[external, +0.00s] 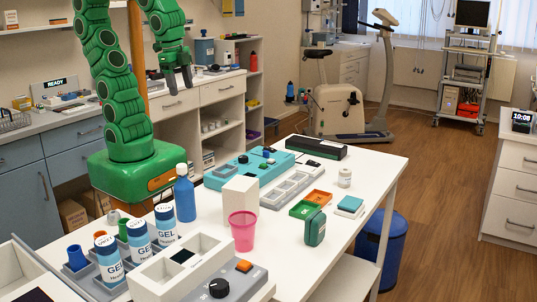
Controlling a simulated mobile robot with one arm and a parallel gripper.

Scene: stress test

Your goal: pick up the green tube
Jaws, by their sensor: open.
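A small green tube (123,229) stands upright at the left of the white table, behind the white-and-blue gel bottles (139,238). Its lower part is hidden by them. An orange-topped piece (100,234) and a blue tube (76,258) stand to its left in the same grey rack (97,285). My gripper (180,84) hangs from my green arm, high above and behind the table. It points down, is open and appears empty, far from the green tube.
A blue bottle (185,198), a white block (240,196) and a pink cup (242,231) stand right of the gel bottles. A white compartment box (205,262) and a grey knob box (222,288) are in front. A dark green container (315,228) stands farther right.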

